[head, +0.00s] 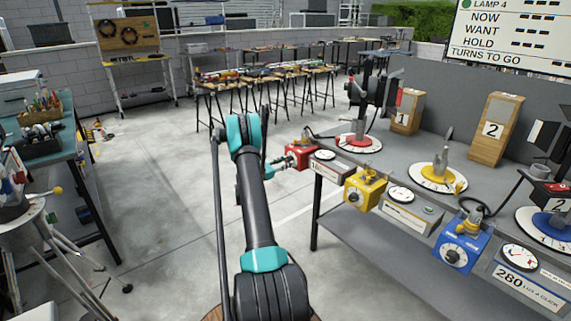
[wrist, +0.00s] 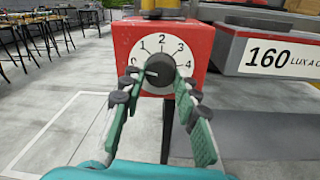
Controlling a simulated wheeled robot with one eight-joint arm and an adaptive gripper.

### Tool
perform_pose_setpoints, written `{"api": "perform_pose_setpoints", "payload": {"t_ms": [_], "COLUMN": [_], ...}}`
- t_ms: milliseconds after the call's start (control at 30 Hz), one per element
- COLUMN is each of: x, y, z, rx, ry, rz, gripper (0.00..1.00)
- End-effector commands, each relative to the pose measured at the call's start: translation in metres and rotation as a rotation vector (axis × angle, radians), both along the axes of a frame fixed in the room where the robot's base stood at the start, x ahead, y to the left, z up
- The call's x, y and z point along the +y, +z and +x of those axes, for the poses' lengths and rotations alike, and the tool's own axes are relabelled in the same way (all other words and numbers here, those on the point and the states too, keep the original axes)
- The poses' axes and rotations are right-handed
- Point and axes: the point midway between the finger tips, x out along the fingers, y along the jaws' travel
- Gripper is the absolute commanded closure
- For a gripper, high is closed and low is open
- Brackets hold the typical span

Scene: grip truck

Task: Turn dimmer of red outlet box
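The red outlet box (head: 299,155) stands at the far left end of the grey bench's front edge. In the wrist view its red front (wrist: 125,41) carries a white dial marked 0 to 4, with a dark round dimmer knob (wrist: 159,70) at the centre. My gripper (wrist: 157,82) faces the dial with its green fingers on either side of the knob. A gap shows between the fingertips; whether they touch the knob I cannot tell. In the head view my gripper (head: 284,163) is small and partly hidden by my arm.
A yellow outlet box (head: 364,190) and a blue outlet box (head: 461,243) stand along the same bench edge (head: 326,218). A 160 lux plate (wrist: 275,55) is right of the red box. A sign board (head: 512,35) stands behind. Open floor lies left.

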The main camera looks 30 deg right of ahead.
Motion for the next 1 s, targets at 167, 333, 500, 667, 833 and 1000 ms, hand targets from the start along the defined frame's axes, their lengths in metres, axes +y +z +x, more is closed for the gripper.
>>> {"api": "perform_pose_setpoints", "payload": {"t_ms": [167, 333, 500, 667, 833, 1000], "x": [0.0002, 0.0002, 0.0003, 0.0003, 0.0004, 0.0006], "y": [0.0, 0.0, -0.0001, -0.0003, -0.0007, -0.0007], "z": [-0.0002, -0.0002, -0.0002, -0.0002, 0.0001, 0.0004], "rx": [0.0, -0.005, -0.042, -0.126, -0.26, -0.42], "ry": [-0.001, -0.001, 0.0, -0.001, -0.001, -0.002], "rz": [0.0, 0.001, 0.003, 0.01, 0.022, 0.033], "gripper": [0.96, 0.98, 0.98, 0.98, 0.98, 0.98]}}
